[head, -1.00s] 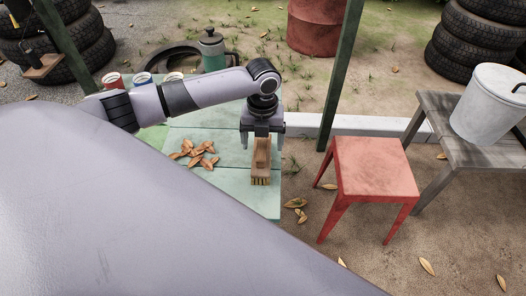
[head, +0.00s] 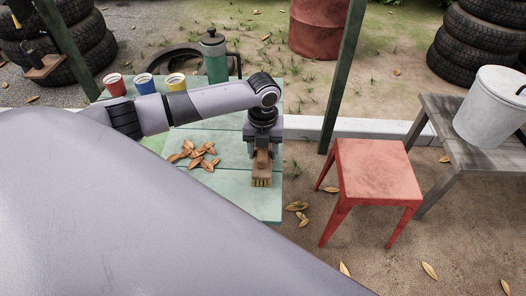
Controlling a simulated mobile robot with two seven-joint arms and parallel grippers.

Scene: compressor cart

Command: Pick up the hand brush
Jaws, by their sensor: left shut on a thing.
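The gripper hides part of the handle. I cannot tell whether the bristles touch the table top. My right gripper is not in view.
Dry leaves (head: 196,152) lie in a pile left of the brush. Red, blue and yellow cups (head: 145,84) and a green pot (head: 214,58) stand at the back.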

